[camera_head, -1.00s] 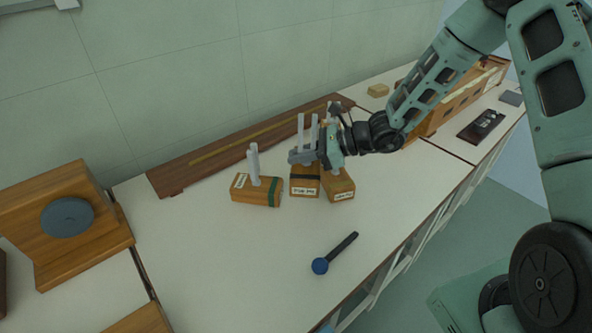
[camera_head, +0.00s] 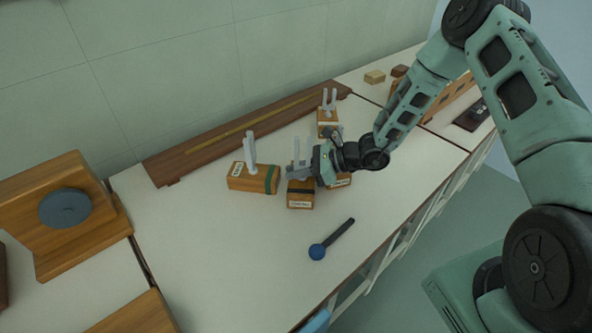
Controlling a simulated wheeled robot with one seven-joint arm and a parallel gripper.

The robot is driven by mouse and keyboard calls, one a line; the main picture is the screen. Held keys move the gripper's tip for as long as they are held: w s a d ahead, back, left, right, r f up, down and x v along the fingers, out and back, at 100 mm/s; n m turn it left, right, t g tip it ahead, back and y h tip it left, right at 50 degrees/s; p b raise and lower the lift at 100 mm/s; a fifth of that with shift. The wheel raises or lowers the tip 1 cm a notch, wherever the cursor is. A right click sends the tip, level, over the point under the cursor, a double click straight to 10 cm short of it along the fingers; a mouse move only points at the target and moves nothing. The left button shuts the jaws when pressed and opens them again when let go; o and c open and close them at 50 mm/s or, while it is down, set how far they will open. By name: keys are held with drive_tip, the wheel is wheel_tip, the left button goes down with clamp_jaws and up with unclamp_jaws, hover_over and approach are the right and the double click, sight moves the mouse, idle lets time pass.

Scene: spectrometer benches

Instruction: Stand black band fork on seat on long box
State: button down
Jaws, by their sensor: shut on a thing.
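My gripper (camera_head: 298,172) is shut on the black band fork, a wooden block with a black band (camera_head: 302,189), a white label on its front and upright grey prongs. The fingers cross the fork just above the block. I cannot tell whether the block touches the table. A long dark brown wooden piece (camera_head: 215,153) with a yellow strip lies along the wall. A lighter long wooden box (camera_head: 455,92) stands at the back right, partly behind my arm. I cannot tell which is the long box, and no seat is clearly visible.
A green band fork (camera_head: 252,178) stands close left, another fork (camera_head: 328,122) behind. A further block (camera_head: 343,181) is mostly hidden by my gripper. A blue-headed mallet (camera_head: 318,251) lies in front. The white table (camera_head: 200,245) is clear at front left.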

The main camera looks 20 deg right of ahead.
drive_tip(key=shift+f, duration=0.1)
drive_tip(key=c, duration=1.4)
unclamp_jaws()
